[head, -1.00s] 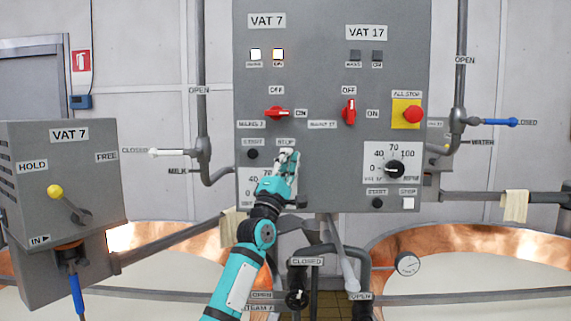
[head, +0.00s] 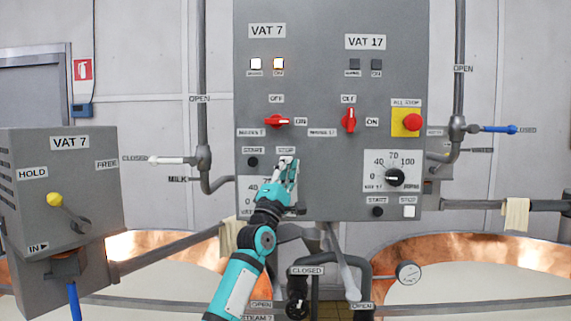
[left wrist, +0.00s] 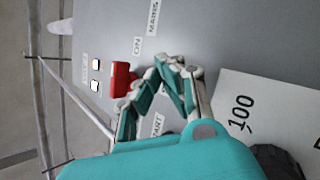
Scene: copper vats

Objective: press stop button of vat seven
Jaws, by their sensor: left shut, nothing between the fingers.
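The vat 7 half of the grey control panel (head: 330,90) has START and STOP labels side by side. The black start button (head: 252,162) shows under its label. The STOP label (head: 286,150) is readable, but the stop button below it is hidden behind my left gripper. My left gripper (head: 287,165) is shut and empty, its fingertips just below that label; I cannot tell whether they touch the button. In the left wrist view the closed fingers (left wrist: 170,66) are in front of the panel, beside the red switch (left wrist: 121,79). My right gripper is not in view.
The vat 7 red switch (head: 277,122) is above my gripper. To the right are the vat 17 switch (head: 349,120), the red all-stop button (head: 411,122) and a dial (head: 395,177). A grey vat 7 box (head: 60,200) stands left. Pipes run below the panel.

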